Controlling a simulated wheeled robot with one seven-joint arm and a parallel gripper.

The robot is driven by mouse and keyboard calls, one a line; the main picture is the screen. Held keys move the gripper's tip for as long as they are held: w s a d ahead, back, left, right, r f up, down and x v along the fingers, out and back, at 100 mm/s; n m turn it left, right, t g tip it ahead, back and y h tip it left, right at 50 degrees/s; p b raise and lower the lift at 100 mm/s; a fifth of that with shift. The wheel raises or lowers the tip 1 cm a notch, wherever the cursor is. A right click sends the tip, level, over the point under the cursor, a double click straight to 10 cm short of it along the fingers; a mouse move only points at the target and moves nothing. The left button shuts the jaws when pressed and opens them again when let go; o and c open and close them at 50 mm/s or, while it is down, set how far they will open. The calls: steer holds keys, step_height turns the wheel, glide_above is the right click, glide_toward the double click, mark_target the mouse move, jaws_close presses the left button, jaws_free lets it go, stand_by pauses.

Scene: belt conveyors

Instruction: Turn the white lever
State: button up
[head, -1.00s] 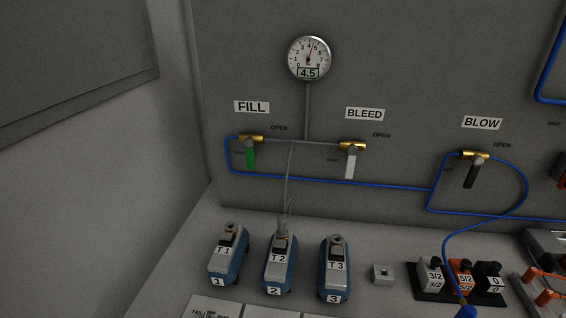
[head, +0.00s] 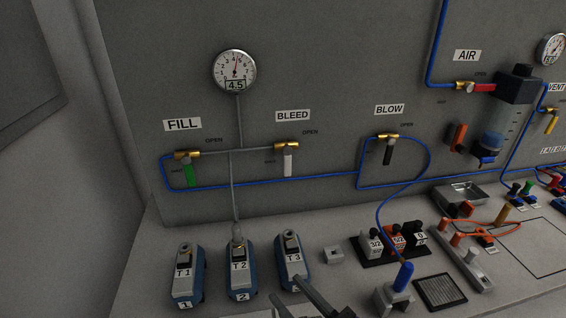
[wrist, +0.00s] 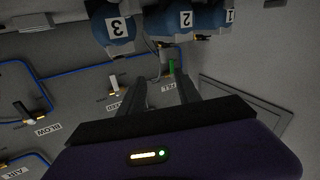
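The white lever (head: 288,165) hangs straight down from a brass valve (head: 287,146) under the BLEED label, with OPEN printed to its upper right. It also shows in the upside-down wrist view (wrist: 115,80). My gripper (head: 286,290) enters at the bottom of the head view, low in front of the T3 unit and well apart from the lever. In the wrist view my gripper (wrist: 162,86) has its two dark fingers spread with nothing seen between them. The gauge (head: 234,72) above reads 4.5.
A green lever (head: 189,175) under FILL and a black lever (head: 388,153) under BLOW flank the white one. Blue units T1 (head: 185,280), T2 (head: 238,269) and T3 (head: 292,263) stand on the bench below. A blue hose (head: 378,210) loops down at right.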

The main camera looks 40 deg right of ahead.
steer(key=w+d+r+m+h+p, duration=0.1)
steer(key=w+d+r+h, duration=0.1)
steer(key=w+d+r, duration=0.3)
steer(key=w+d+r+m+h+p, duration=0.1)
steer(key=w+d+r+m+h, duration=0.15)
steer(key=w, duration=0.45)
steer(key=m+g+h+p, duration=0.1)
steer(key=m+g+h, duration=0.2)
glide_toward(288, 168)
steer(key=x, duration=0.3)
steer(key=p+x, duration=0.2)
steer(key=x, duration=0.6)
steer(key=shift+p, duration=0.3)
jaws_close()
